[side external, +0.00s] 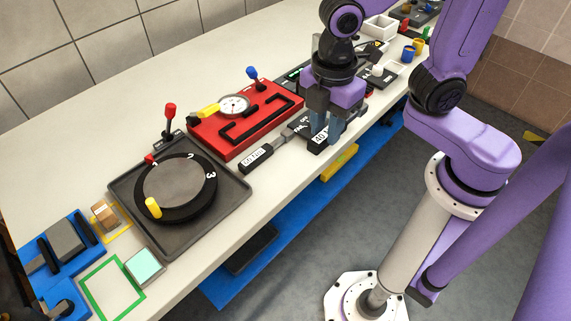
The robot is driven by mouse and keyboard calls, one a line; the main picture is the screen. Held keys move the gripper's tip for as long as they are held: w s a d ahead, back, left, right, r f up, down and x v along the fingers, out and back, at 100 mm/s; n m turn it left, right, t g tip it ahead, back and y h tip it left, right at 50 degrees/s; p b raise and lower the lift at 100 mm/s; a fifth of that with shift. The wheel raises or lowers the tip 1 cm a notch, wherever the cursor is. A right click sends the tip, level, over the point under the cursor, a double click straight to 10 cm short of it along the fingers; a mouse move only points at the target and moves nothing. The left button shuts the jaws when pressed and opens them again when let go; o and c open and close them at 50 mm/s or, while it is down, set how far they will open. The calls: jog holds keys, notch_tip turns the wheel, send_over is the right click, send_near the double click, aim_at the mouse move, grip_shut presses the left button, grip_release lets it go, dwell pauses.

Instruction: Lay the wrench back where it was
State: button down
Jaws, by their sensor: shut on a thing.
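My gripper (326,138) points down at the front edge of the bench, in the middle of the side external view. Its fingers are closed around a black piece with a white label that seems to read 40, which looks like the wrench (318,145). The fingers and the gripper body hide much of it. I cannot tell whether it touches the bench. A dark bar with a white-labelled black handle (256,159) and a grey shaft lies just left of the gripper. A dark plate with white lettering (301,126) is close beside the fingers.
A red panel (215,145) with a slotted track, gauge and blue-knobbed lever stands left of the gripper. A black tray (235,197) with a round numbered dial is further left. Blue fixtures (80,262) stand at the left end. Small containers (380,27) are behind right.

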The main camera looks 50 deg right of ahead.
aim_at(344, 131)
jog(key=s, duration=0.1)
jog(key=s+d, duration=0.1)
jog(key=shift+s+d+f, duration=0.25)
jog(key=shift+s+d, duration=0.05)
jog(key=shift+s, duration=0.1)
jog(key=shift+w+a+f, duration=0.25)
jog(key=shift+w+a, duration=0.05)
jog(key=shift+w, duration=0.2)
jog(key=shift+w+a+f, duration=0.25)
jog(key=shift+w, duration=0.25)
jog(key=w+a+f, duration=0.1)
jog(key=w+f, duration=0.1)
jog(key=w, duration=0.1)
jog(key=w+a+f, duration=0.4)
jog(key=w+f, duration=0.1)
jog(key=shift+w+f, duration=0.1)
jog(key=shift+w, duration=0.25)
jog(key=shift+w+a+f, duration=0.35)
jog(key=shift+w+f, duration=0.25)
jog(key=shift+f, duration=1.75)
jog(key=shift+f, duration=0.2)
jog(key=c, duration=0.9)
grip_release()
